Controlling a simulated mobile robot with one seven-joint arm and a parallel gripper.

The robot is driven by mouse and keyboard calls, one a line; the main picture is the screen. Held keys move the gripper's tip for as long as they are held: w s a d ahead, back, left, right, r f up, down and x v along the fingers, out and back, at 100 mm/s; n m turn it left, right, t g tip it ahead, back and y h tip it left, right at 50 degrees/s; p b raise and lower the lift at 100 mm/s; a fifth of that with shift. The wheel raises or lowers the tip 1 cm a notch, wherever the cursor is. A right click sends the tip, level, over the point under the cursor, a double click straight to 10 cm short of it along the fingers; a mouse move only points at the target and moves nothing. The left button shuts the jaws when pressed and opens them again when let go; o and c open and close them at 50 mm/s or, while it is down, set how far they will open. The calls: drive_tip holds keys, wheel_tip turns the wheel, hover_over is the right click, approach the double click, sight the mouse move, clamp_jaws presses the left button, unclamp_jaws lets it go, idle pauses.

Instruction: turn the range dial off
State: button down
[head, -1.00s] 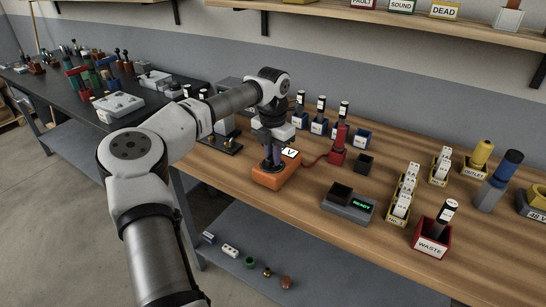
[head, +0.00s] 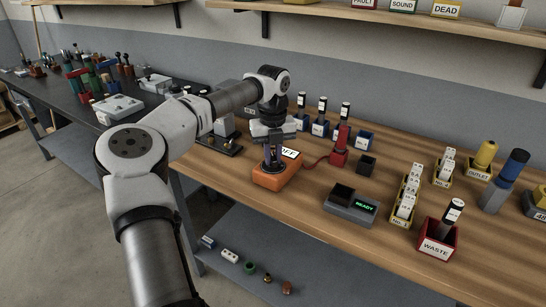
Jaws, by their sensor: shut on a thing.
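The orange meter box (head: 282,182) stands near the front edge of the wooden bench, in the middle of the head view. Its white display (head: 290,153) is partly covered by my gripper and appears to read OFF. My gripper (head: 272,163) points straight down over the box and is shut on the range dial on its top face. The dial is mostly hidden by the fingers. A red lead runs right from the box to a red probe (head: 341,146) standing on the bench.
A grey tester (head: 350,205) showing READY stands to the right, with a red WASTE bin (head: 436,242) farther right. Blue holders (head: 319,128) stand behind the gripper. Bare wood lies between the meter and the tester.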

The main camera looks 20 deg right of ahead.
sight(273, 156)
drive_tip(key=shift+n, duration=1.3)
drive_tip(key=shift+b, duration=0.3)
drive_tip(key=c, duration=1.4)
unclamp_jaws()
drive_tip(key=shift+r, duration=0.15)
wheel_tip(273, 156, up, 14)
drive_tip(key=shift+f+b, duration=0.2)
drive_tip(key=shift+b, duration=0.45)
